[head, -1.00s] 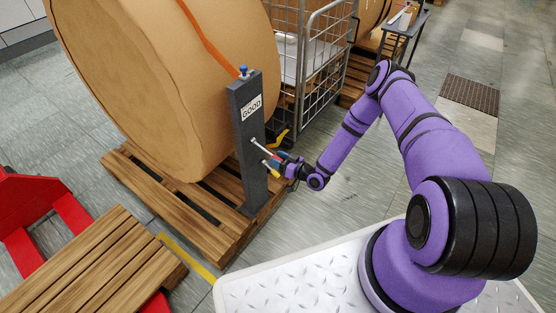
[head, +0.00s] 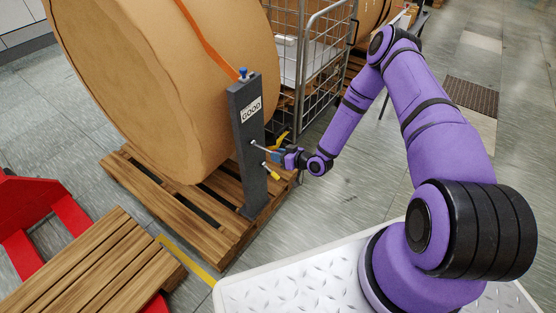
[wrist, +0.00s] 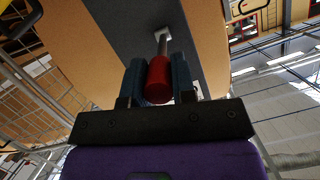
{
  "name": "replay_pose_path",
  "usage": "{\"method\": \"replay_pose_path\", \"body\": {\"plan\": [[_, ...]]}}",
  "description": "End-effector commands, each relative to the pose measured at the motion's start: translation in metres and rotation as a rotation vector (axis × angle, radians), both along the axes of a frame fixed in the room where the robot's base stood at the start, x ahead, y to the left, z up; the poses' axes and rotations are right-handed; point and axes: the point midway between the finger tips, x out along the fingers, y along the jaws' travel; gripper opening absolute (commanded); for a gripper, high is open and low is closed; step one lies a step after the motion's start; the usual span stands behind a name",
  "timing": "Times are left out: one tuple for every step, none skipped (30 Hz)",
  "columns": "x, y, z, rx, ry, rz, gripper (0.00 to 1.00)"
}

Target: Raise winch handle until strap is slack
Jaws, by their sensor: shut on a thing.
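A dark grey post (head: 250,150) labelled "GOOD" stands at the edge of a wooden pallet, beside a huge brown roll (head: 165,85). An orange strap (head: 207,43) runs over the roll to the post top and looks straight. A metal lever (head: 261,147) sticks out of the post, sloping slightly down. Its red grip (wrist: 158,80) lies between the fingers of my gripper (wrist: 156,82) in the wrist view; the fingers are shut on it. In the head view my gripper (head: 279,155) is at the lever's end and mostly hides the red grip.
A lower lever with a yellow grip (head: 272,173) is just below my gripper. The pallet (head: 215,225) lies underneath. A wire cage cart (head: 320,60) stands behind. Red forks with a wooden pallet (head: 90,265) are at lower left. Open floor (head: 345,190) lies to the right.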

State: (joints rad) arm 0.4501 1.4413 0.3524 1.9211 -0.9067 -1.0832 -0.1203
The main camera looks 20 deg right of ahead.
Motion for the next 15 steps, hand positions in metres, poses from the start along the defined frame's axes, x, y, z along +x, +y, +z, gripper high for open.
{"method": "replay_pose_path", "body": {"plan": [[0.001,0.0,0.008,-0.028,0.031,0.003,0.0],[0.001,0.001,0.012,-0.044,0.053,0.003,0.0],[0.002,0.001,0.016,-0.066,0.083,0.003,0.0],[0.003,0.002,0.02,-0.081,0.104,0.003,0.0],[0.003,0.002,0.023,-0.097,0.126,0.003,0.0],[0.004,0.003,0.028,-0.118,0.153,0.002,0.0],[0.005,0.003,0.031,-0.132,0.174,0.003,0.0],[0.005,0.004,0.034,-0.147,0.195,0.003,0.0],[0.007,0.005,0.038,-0.165,0.22,0.002,0.0],[0.008,0.006,0.04,-0.18,0.24,0.002,0.0],[0.009,0.006,0.043,-0.193,0.257,0.002,0.0],[0.01,0.007,0.046,-0.21,0.281,0.002,0.0],[0.011,0.008,0.049,-0.221,0.297,0.0,0.0],[0.012,0.008,0.051,-0.232,0.314,0.001,0.0],[0.013,0.009,0.054,-0.246,0.333,0.0,0.0]]}}
